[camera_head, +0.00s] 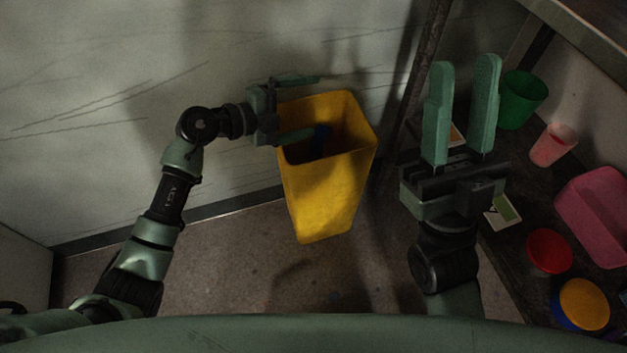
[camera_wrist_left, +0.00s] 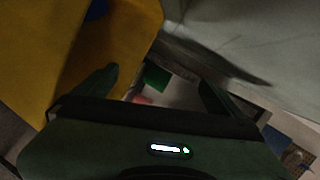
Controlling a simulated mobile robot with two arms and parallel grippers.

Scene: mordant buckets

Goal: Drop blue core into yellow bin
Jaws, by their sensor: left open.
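The yellow bin (camera_head: 332,195) stands on the floor against the pale wall, its mouth open and dark inside. A small blue thing, likely the blue core (camera_head: 322,131), shows within the bin's mouth, partly hidden; I cannot tell how deep it is. Blue also shows by the yellow wall in the left wrist view (camera_wrist_left: 97,9). My left gripper (camera_head: 313,106) is open at the bin's back left rim, one finger beyond the rim and one across the mouth, with nothing seen between them. My right gripper (camera_head: 463,72) is open and empty, right of the bin.
A dark shelf on the right holds a green cup (camera_head: 523,98), a pink cup (camera_head: 552,146), a pink container (camera_head: 597,215), a red round item (camera_head: 549,250), an orange-topped blue item (camera_head: 584,303) and a small card (camera_head: 503,212). A dark post (camera_head: 424,50) rises between bin and shelf.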

